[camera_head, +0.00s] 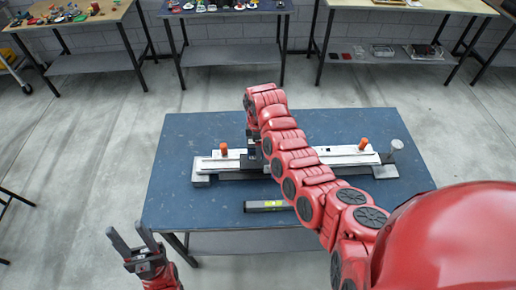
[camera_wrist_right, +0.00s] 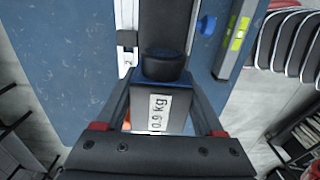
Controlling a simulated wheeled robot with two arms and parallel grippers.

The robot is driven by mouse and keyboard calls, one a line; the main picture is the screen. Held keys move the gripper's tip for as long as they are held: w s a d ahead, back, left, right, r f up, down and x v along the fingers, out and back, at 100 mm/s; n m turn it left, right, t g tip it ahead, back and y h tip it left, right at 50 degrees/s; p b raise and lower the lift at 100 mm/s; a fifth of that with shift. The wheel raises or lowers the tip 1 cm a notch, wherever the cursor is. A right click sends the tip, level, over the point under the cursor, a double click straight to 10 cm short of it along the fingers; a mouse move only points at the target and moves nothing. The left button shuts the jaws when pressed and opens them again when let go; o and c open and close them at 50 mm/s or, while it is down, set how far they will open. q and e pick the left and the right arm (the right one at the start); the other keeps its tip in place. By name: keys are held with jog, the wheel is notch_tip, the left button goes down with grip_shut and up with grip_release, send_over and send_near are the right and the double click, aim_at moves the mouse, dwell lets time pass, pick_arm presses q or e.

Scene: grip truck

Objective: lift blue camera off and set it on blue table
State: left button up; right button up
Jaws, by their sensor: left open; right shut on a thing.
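The blue camera (camera_wrist_right: 180,119) is a dark blue box with a black round lens and a white "0.9 kg" label, seen in the right wrist view. My right gripper (camera_wrist_right: 161,96) is shut on it, one finger along each side. In the head view my right arm hides most of the camera and the right gripper (camera_head: 256,143), which is over the rail assembly. I cannot tell whether the camera touches its mount. The blue table (camera_head: 192,138) is below. My left gripper (camera_head: 132,240) is open and empty, off the table's front left corner.
A long silver rail (camera_head: 345,157) with orange knobs (camera_head: 363,144) lies across the blue table. A level (camera_head: 266,206) with a yellow-green window lies in front. The table's left side, back right and front right are largely clear. Other tables (camera_head: 235,12) stand along the back wall.

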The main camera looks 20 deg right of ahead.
jog(key=shift+r+p, duration=0.75)
jog(key=shift+r, duration=1)
jog(key=shift+r, duration=0.4)
jog(key=shift+r+p, duration=0.85)
jog(key=shift+r, duration=1.5)
jog(key=shift+r+p, duration=0.75)
jog(key=shift+r, duration=0.55)
jog(key=shift+r+p, duration=1.35)
jog(key=shift+r, duration=1.35)
